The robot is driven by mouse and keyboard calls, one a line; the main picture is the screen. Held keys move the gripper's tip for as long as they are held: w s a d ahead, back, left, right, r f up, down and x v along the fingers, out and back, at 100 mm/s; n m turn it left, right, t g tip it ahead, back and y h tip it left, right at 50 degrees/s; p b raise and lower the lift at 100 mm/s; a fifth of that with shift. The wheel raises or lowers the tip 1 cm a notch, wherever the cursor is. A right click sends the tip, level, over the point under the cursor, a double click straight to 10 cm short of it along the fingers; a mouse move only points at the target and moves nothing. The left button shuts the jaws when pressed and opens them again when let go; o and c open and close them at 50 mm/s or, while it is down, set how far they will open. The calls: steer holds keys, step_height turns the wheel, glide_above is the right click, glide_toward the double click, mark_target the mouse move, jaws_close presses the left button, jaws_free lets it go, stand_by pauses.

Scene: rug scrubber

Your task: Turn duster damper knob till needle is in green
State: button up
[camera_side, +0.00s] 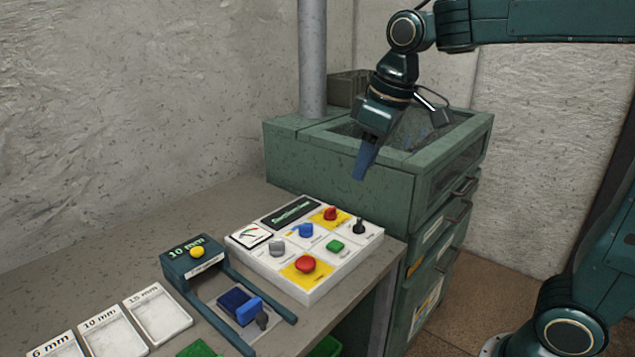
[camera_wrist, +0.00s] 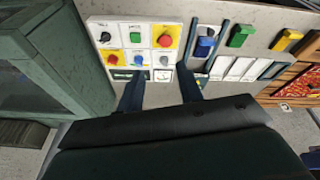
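A white control panel (camera_side: 316,290) sits on the bench. At its left corner is a gauge (camera_side: 250,235) with a coloured arc; the needle's exact place is too small to read. Near it are a grey knob (camera_side: 277,248) and a blue knob (camera_side: 305,231). The labels are not readable, so I cannot tell which is the damper knob. The wrist view shows the panel upside down, with the grey knob (camera_wrist: 163,61) and blue knob (camera_wrist: 137,65) beyond my fingers. My gripper (camera_side: 362,174) is above and behind the panel, touching nothing; its fingers (camera_wrist: 160,92) are apart and empty.
A green cabinet (camera_side: 340,165) stands behind. A dark jig (camera_side: 185,262) and white trays (camera_side: 158,312) lie left.

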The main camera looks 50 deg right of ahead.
steer(key=w+a+f+n+g, duration=0.1)
steer(key=w+f+n+g, duration=0.15)
steer(key=w, duration=0.95)
steer(key=n, duration=0.2)
glide_above(276, 242)
step_height(276, 242, down, 8)
steer(key=shift+f+g, duration=0.2)
steer(key=shift+g, duration=0.15)
steer(key=shift+f, duration=0.1)
steer(key=shift+f, duration=6.8)
jaws_close()
